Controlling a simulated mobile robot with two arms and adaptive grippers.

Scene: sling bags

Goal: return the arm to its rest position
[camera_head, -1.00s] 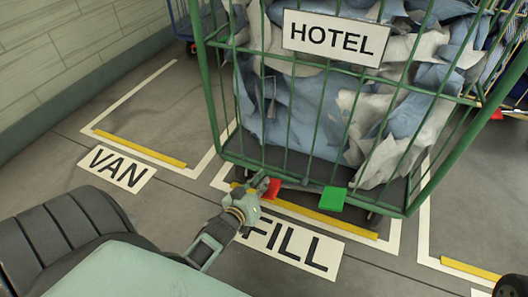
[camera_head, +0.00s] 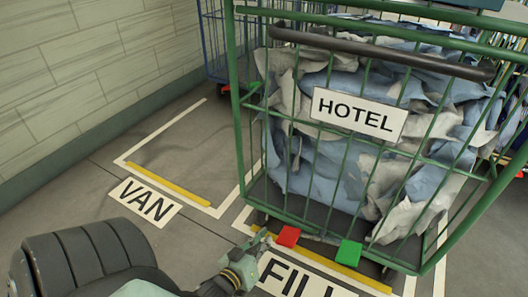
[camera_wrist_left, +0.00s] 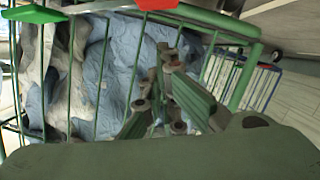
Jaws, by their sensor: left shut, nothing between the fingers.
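My left gripper (camera_head: 262,238) is low in the head view, just left of the red pedal (camera_head: 288,236) at the foot of the green cage trolley (camera_head: 246,150). Its fingers are shut with nothing between them, and a small gap shows between them and the pedal. The fingers (camera_wrist_left: 165,95) also show in the left wrist view, in front of the cage bars, with the red pedal (camera_wrist_left: 158,4) at the top edge. A green pedal (camera_head: 348,252) sits right of the red one. My right gripper is not in view.
The cage holds blue and white laundry (camera_head: 330,165) behind a HOTEL sign (camera_head: 359,114). A blue cage (camera_head: 217,45) stands behind. The VAN bay (camera_head: 185,150) on the left is empty floor beside the wall (camera_head: 80,75). A FILL floor sign (camera_head: 300,278) lies in front.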

